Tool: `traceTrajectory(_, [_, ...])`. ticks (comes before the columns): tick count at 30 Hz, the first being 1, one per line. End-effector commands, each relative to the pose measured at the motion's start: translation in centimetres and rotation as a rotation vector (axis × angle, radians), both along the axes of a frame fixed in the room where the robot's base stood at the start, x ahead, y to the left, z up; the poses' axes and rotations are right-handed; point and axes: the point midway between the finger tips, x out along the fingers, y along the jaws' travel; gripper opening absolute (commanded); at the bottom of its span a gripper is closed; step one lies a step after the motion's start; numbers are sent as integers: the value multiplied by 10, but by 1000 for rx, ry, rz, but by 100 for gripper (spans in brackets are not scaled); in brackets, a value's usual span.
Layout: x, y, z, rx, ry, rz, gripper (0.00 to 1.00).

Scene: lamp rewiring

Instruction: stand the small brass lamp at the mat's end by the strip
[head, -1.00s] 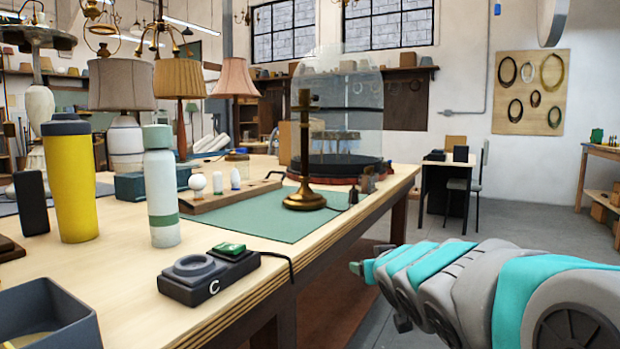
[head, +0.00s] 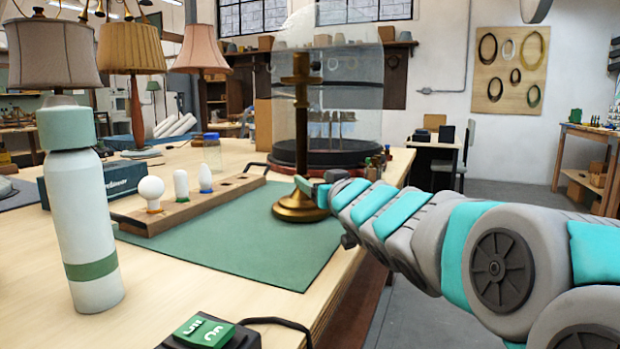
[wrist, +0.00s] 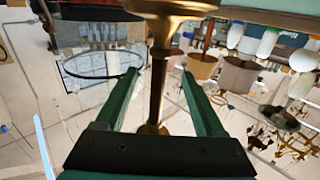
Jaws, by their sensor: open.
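The small brass lamp (head: 301,130), a bare stem on a round base, stands upright on the green mat (head: 245,250), near the mat's far right part. My gripper (head: 312,190) is low beside the stem, just above the base, reaching in from the right. In the wrist view, which is upside down, the lamp's stem (wrist: 157,90) shows between the two green fingers of my open gripper (wrist: 160,75), with gaps on both sides. The base is at the top of that view.
A wooden strip (head: 225,197) with several bulbs lies along the mat's left edge. A glass dome (head: 345,90) on a dark base stands behind the lamp. A white bottle (head: 85,220) and a device with a green switch (head: 205,330) are in front. The mat's front is clear.

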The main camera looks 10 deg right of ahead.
Motion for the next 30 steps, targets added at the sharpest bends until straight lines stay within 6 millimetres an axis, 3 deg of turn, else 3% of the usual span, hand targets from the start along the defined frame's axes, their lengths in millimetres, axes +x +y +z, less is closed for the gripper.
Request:
traceTrajectory(21, [91,15,-2,-2,4,1,71])
traceTrajectory(30, [114,18,0,0,1,0,71])
